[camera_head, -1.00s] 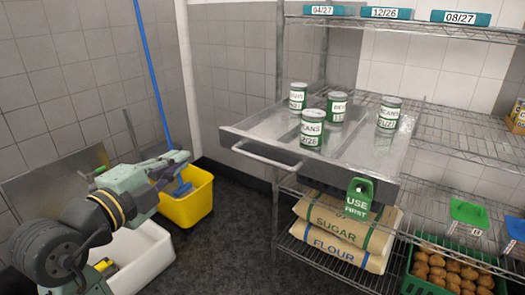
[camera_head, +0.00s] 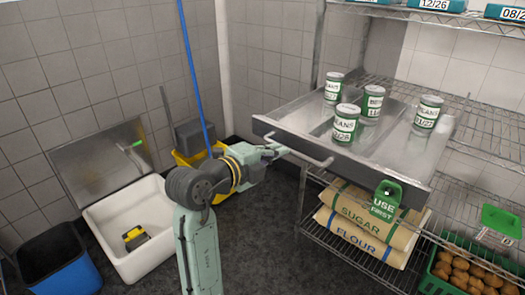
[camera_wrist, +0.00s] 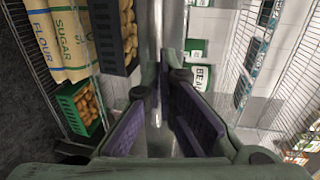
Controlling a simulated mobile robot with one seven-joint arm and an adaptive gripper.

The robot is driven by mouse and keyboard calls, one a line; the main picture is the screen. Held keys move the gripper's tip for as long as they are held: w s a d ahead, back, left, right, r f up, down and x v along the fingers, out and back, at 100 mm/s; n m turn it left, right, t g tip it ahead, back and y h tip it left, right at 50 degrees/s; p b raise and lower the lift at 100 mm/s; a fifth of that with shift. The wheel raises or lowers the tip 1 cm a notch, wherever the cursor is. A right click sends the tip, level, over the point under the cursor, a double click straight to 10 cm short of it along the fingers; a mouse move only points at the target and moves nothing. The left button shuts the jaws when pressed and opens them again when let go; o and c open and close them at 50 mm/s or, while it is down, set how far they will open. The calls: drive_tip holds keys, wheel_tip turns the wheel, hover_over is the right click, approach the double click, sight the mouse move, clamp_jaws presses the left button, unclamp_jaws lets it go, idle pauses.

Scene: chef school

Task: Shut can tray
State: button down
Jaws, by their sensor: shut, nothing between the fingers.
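The can tray (camera_head: 395,152) is a metal pull-out tray, slid far out from the wire shelf. Several green-and-white cans stand upright on it, among them a beans can (camera_head: 345,123) near the front. Its bar handle (camera_head: 318,160) runs along the front. My gripper (camera_head: 277,151) is at the left end of this handle, close to the tray's front; whether it touches the bar is unclear. In the wrist view the purple-padded fingers (camera_wrist: 163,95) converge towards their tips, shut and empty. Can labels (camera_wrist: 200,76) show just beyond them.
Sugar (camera_head: 352,205) and flour (camera_head: 350,235) sacks lie on the shelf below the tray. A green "use first" tag (camera_head: 386,197) hangs at its front corner. A green crate of brown produce (camera_head: 465,275) is at the lower right.

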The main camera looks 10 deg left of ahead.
drive_tip(key=shift+w+d+f, duration=0.15)
drive_tip(key=shift+w+d, duration=0.1)
drive_tip(key=shift+w, duration=0.15)
